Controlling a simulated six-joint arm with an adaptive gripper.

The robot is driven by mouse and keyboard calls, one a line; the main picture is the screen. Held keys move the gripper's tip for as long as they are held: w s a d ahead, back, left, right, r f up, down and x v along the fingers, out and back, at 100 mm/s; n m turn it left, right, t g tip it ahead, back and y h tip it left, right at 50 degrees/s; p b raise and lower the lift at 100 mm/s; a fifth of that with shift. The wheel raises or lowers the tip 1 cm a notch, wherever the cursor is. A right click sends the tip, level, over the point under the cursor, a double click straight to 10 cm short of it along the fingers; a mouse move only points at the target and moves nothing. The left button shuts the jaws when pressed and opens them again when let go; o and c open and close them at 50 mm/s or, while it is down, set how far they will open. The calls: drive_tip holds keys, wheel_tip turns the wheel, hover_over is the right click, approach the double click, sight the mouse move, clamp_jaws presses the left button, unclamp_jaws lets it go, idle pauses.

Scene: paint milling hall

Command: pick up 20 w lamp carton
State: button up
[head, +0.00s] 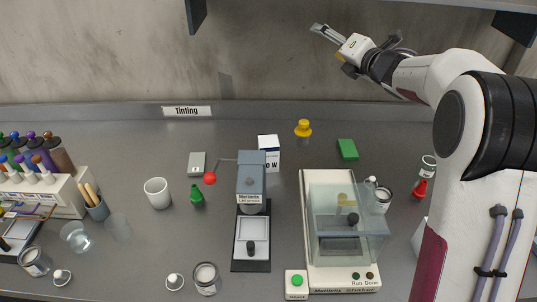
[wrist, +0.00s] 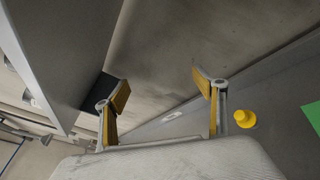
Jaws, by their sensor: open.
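I cannot make out the carton in the wrist view.
The press's red-knobbed lever (head: 210,178) sticks out left of the carton. A yellow stamp-like object (head: 303,128) stands right of it, also in the wrist view (wrist: 245,118). A shaker (head: 310,270) with a clear cover stands in front right. A shelf (head: 450,8) hangs overhead.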

wheel_tip(320, 180, down, 5)
drive_tip(key=w+a+n+g+y, duration=0.1)
drive_tip(key=w+a+n+y, duration=0.15)
drive_tip(key=n, duration=0.25)
drive_tip(key=n+g+y, duration=0.6)
drive_tip(key=n+g, duration=0.5)
drive_tip(key=n, duration=0.4)
approach(276, 142)
drive_tip(key=a, duration=0.2)
drive_tip(key=shift+w, duration=0.5)
drive_tip(key=shift+a, duration=0.2)
drive_tip(key=shift+x, duration=1.15)
drive_tip(key=shift+a+f, duration=0.1)
drive_tip(key=shift+f, duration=0.05)
drive_tip(key=shift+x, duration=2.5)
drive_tip(key=shift+s+f, duration=0.1)
